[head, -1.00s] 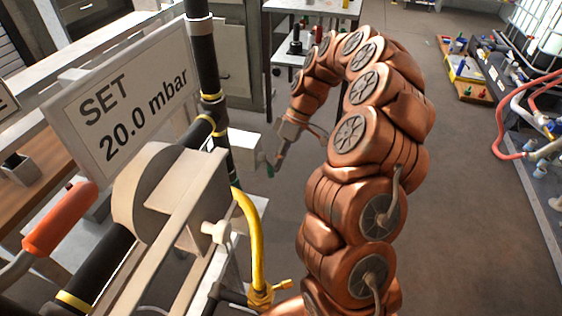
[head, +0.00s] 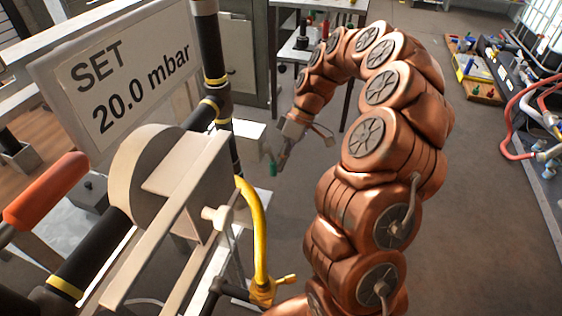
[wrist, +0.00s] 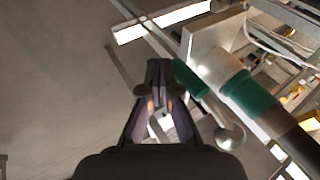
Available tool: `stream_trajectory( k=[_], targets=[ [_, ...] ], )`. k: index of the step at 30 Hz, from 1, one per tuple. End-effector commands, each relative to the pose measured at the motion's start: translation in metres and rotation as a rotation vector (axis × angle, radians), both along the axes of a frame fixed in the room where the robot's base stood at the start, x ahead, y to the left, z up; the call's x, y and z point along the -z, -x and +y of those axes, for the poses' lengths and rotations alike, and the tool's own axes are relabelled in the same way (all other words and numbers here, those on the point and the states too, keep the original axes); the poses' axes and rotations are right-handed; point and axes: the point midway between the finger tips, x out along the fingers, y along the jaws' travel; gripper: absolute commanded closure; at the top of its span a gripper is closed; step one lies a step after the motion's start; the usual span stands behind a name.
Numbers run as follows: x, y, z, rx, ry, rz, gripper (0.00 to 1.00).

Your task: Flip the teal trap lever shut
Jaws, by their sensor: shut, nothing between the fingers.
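A teal grip (wrist: 190,79), which appears to be the trap lever's handle, shows in the wrist view just right of my gripper's fingertips. A wider teal band (wrist: 247,93) sits on a pipe further right. In the head view a small teal piece (head: 272,165) shows beside my gripper (head: 282,160), by the black upright pipe. In the wrist view my gripper (wrist: 160,72) is shut and empty, its tips close to the left end of the teal grip. I cannot tell whether they touch it. The lever's pivot is not clear.
A sign reading "SET 20.0 mbar" (head: 130,80) and a black upright pipe (head: 212,75) stand at left. A yellow hose (head: 257,240) and an orange handle (head: 47,192) are nearer. A workbench with hoses (head: 535,150) is at right. Open floor (head: 480,220) lies right of my arm.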

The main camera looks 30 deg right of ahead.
Motion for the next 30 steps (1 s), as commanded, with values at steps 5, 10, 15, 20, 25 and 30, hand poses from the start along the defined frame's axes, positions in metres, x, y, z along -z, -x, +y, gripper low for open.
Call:
stream_trajectory(
  k=[5,10,15,20,25,30],
  targets=[
    [0.0,0.0,-0.001,0.0,0.0,0.0,1.0],
    [0.001,-0.004,-0.009,0.003,0.001,-0.001,1.0],
    [0.001,-0.01,-0.026,0.005,0.001,0.0,1.0],
    [0.0,-0.017,-0.042,0.005,0.003,0.0,1.0],
    [-0.001,-0.027,-0.054,0.001,0.002,-0.002,1.0],
    [-0.001,-0.034,-0.067,-0.001,0.0,0.004,1.0]
  ],
)
